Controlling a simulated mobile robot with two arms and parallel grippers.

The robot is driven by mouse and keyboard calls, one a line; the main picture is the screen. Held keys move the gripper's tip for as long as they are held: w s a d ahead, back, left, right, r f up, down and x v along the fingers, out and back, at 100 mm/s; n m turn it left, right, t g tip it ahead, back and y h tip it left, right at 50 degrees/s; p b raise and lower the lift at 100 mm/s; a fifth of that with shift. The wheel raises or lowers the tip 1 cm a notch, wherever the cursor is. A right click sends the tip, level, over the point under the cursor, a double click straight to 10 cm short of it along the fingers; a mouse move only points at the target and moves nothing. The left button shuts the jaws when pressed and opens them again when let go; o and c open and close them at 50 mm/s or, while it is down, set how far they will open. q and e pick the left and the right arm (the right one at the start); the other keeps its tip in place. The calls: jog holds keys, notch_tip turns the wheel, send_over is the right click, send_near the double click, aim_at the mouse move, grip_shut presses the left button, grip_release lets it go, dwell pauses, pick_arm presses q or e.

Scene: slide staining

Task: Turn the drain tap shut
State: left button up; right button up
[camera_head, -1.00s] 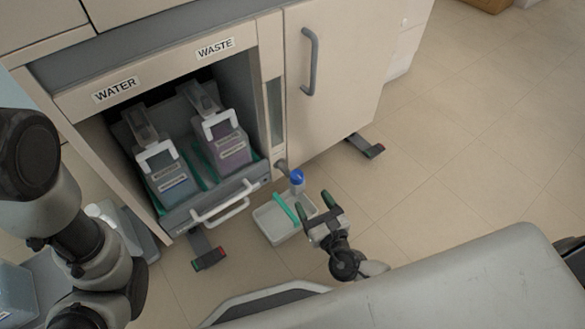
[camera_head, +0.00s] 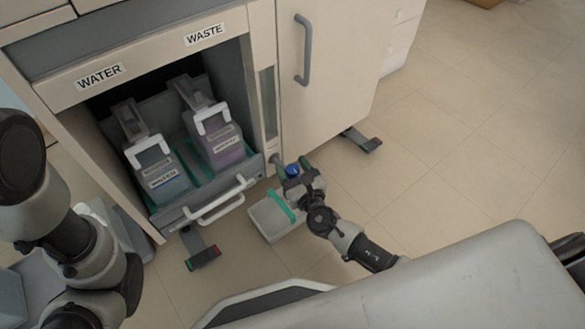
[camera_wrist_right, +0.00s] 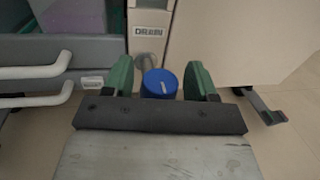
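The drain tap has a round blue knob (camera_wrist_right: 159,84) with a white mark on its top, below a label reading DRAIN in the right wrist view. In the head view the blue knob (camera_head: 292,170) shows beside the cabinet's lower front corner. My right gripper (camera_wrist_right: 160,76) is open, with one green fingertip on each side of the knob. Gaps show between the fingers and the knob, so it is not gripped. My right gripper (camera_head: 295,172) partly covers the tap in the head view. My left arm is at the left edge; its gripper is out of view.
A white tray (camera_head: 262,222) with a green strip lies on the floor under the tap. The pulled-out drawer (camera_head: 172,216) holds a water container (camera_head: 163,182) and a waste container (camera_head: 222,146); its white handle (camera_head: 222,203) juts out left of the tap.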

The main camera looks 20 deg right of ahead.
jog(key=c, duration=0.7)
jog(key=y+b, duration=0.1)
jog(key=n+y+b, duration=0.2)
jog(key=b, duration=0.1)
jog(key=shift+w+d+f+g, duration=0.1)
jog(key=shift+f+g, duration=0.15)
jog(key=shift+g, duration=0.15)
jog(key=shift+r+n+y+b, duration=0.15)
jog(key=shift+n+y+b, duration=0.25)
jog(key=shift+n+y, duration=0.15)
jog(key=shift+r+g+y, duration=0.1)
jog(key=shift+g+y, duration=0.15)
jog(key=shift+g, duration=0.05)
jog(key=o, duration=0.9)
